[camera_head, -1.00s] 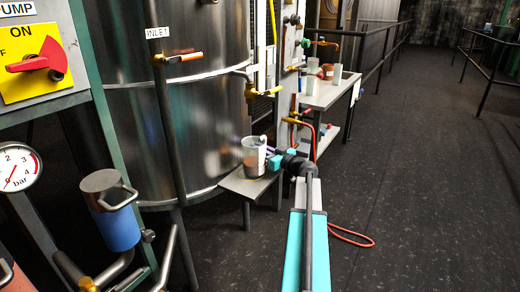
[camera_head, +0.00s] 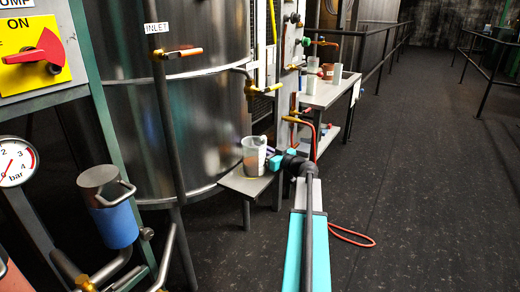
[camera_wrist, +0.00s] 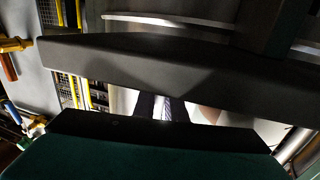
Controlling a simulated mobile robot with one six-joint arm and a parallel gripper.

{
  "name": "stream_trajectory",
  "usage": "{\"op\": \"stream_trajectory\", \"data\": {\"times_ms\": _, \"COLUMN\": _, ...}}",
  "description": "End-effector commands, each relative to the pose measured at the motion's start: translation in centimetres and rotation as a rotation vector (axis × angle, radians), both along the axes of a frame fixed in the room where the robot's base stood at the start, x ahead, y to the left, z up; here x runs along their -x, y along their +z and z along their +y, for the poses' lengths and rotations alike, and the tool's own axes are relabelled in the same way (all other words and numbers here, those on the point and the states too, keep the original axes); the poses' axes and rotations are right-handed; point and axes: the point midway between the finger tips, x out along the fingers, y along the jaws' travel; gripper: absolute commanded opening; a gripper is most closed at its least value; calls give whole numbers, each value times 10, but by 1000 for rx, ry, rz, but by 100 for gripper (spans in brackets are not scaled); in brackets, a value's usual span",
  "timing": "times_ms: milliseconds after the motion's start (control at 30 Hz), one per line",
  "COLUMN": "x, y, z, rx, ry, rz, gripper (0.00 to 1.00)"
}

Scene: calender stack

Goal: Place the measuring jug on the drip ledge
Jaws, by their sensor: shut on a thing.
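The measuring jug (camera_head: 254,155), clear with a pinkish-brown lower part, stands upright over the small grey ledge (camera_head: 232,181) beside the steel tank; I take this for the drip ledge. I cannot tell whether the jug's base touches it. My gripper (camera_head: 271,160) reaches the jug from the right and is shut on it. In the wrist view the dark jaws (camera_wrist: 155,100) run across the picture, with a pale part of the jug (camera_wrist: 125,102) showing between them. Most of the jug is hidden there.
The steel tank (camera_head: 165,110) and its valve pipes stand close behind the ledge. A grey shelf (camera_head: 325,97) with several cups is farther back. A red hose (camera_head: 350,238) lies on the floor at right. A pump panel (camera_head: 35,60) and blue-banded canister (camera_head: 116,226) are at left.

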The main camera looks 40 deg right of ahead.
Motion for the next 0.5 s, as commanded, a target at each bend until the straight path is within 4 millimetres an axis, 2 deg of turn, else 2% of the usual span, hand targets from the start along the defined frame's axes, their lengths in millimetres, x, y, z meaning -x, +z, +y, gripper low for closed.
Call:
{"op": "stream_trajectory", "data": {"times_ms": 367, "x": 0, "y": -1, "z": 0, "rx": -1, "ry": 0, "rz": -1, "gripper": 0}}
{"op": "stream_trajectory", "data": {"times_ms": 400, "x": 0, "y": -2, "z": 0, "rx": 0, "ry": 0, "rz": 0, "gripper": 18}}
{"op": "stream_trajectory", "data": {"times_ms": 467, "x": 0, "y": -2, "z": 0, "rx": 0, "ry": 0, "rz": 0, "gripper": 28}}
{"op": "stream_trajectory", "data": {"times_ms": 500, "x": 0, "y": -2, "z": 0, "rx": 0, "ry": 0, "rz": 0, "gripper": 30}}
